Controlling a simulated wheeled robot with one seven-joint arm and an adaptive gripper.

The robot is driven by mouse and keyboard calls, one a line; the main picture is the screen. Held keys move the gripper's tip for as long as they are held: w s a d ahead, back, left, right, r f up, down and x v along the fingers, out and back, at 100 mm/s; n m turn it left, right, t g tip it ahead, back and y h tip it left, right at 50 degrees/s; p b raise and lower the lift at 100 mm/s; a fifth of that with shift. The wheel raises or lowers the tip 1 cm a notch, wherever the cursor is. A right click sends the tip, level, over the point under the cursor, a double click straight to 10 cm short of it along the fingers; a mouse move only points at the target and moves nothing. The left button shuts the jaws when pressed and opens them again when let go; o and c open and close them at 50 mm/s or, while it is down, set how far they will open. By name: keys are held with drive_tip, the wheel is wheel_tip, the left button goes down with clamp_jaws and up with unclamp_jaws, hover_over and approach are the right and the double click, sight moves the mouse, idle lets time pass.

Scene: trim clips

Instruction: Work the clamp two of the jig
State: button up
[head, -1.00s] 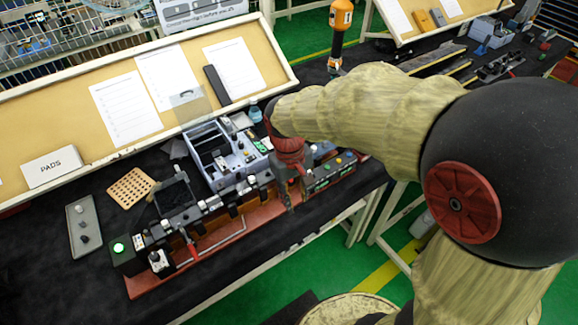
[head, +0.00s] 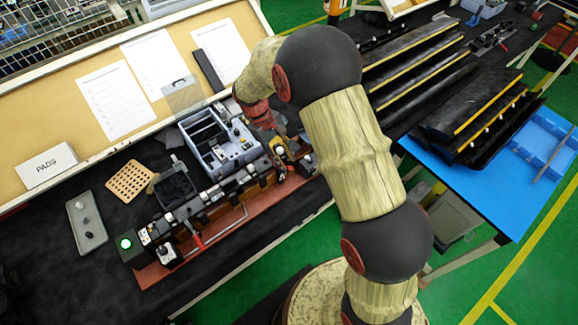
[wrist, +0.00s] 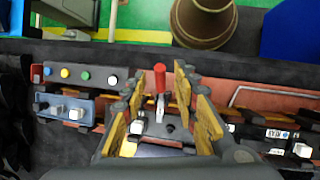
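The jig (head: 220,236) is a long reddish-brown base carrying a row of dark clamps and fixtures along the bench. In the wrist view a clamp with an upright red handle (wrist: 160,78) stands between the finger pairs of my gripper (wrist: 156,95). The yellow-padded fingers are apart, with gaps visible beside the handle. In the head view my gripper (head: 286,156) is low over the jig's right part, and my arm hides some of that end. Another red lever (head: 197,240) lies at the jig's left part. I cannot tell which clamp is numbered two.
A grey divided bin (head: 222,142) stands behind the jig. A panel with coloured buttons (wrist: 88,75) lies beside my gripper in the wrist view. A grey tray (head: 87,222) and a perforated board (head: 129,181) lie left. A blue table (head: 490,195) stands right.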

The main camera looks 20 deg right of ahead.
sight(289, 168)
drive_tip(key=shift+x, duration=2.15)
clamp_jaws()
